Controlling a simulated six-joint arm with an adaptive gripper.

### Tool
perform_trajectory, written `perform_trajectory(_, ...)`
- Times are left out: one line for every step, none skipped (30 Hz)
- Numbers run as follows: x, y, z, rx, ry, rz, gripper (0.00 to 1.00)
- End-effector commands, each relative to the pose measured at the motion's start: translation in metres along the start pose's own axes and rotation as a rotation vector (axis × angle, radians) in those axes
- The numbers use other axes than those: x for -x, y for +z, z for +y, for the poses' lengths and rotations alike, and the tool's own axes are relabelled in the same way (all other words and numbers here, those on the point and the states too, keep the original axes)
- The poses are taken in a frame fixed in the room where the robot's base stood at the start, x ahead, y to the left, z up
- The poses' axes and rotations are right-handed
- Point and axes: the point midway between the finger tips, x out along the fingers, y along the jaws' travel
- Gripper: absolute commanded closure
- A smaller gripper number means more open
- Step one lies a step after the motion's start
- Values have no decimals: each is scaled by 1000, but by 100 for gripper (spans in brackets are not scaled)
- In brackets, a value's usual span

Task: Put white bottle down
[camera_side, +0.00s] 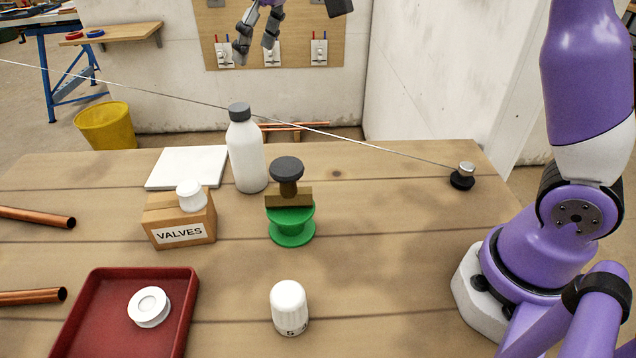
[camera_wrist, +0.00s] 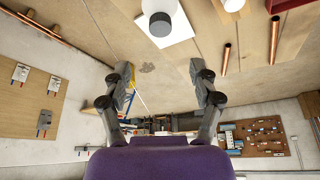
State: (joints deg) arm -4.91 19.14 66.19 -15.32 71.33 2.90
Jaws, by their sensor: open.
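The white bottle (camera_side: 246,152) with a dark grey cap stands upright on the wooden table, at the right edge of a white flat panel (camera_side: 187,167). Its grey cap also shows at the top of the wrist view (camera_wrist: 160,24). My gripper (camera_side: 257,40) is high above the table at the top of the side view, over and apart from the bottle. Its two fingers are spread with nothing between them; they also show in the wrist view (camera_wrist: 165,72).
A green stand with a brass-and-black stamp-like piece (camera_side: 290,220) is near the bottle. A VALVES box (camera_side: 180,222) carries a white cap. A red tray (camera_side: 85,318) holds a white roll. A white thermostat head (camera_side: 289,307) stands at front. A thin line runs to a black knob (camera_side: 463,176).

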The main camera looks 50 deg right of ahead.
Motion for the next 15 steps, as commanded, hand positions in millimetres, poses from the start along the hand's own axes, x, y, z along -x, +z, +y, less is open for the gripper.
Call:
perform_trajectory(7, 6, 0, -10, 3, 4, 29)
perform_trajectory(11, 12, 0, -19, 4, 7, 29)
perform_trajectory(18, 21, 0, -34, 7, 14, 29)
perform_trajectory(22, 31, 0, -49, 11, 17, 29)
perform_trajectory(27, 41, 0, -64, 15, 23, 29)
perform_trajectory(32, 58, 0, -88, 22, 31, 29)
perform_trajectory(36, 71, 0, -105, 28, 36, 29)
perform_trajectory(38, 85, 0, -123, 35, 43, 29)
perform_trajectory(40, 104, -1, -145, 45, 51, 29)
perform_trajectory(40, 119, -1, -161, 53, 55, 29)
perform_trajectory(40, 133, -1, -177, 62, 61, 29)
perform_trajectory(38, 152, -1, -196, 73, 67, 29)
perform_trajectory(35, 165, -1, -210, 82, 71, 29)
perform_trajectory(33, 177, -1, -222, 89, 74, 29)
perform_trajectory(29, 191, -1, -236, 99, 80, 29)
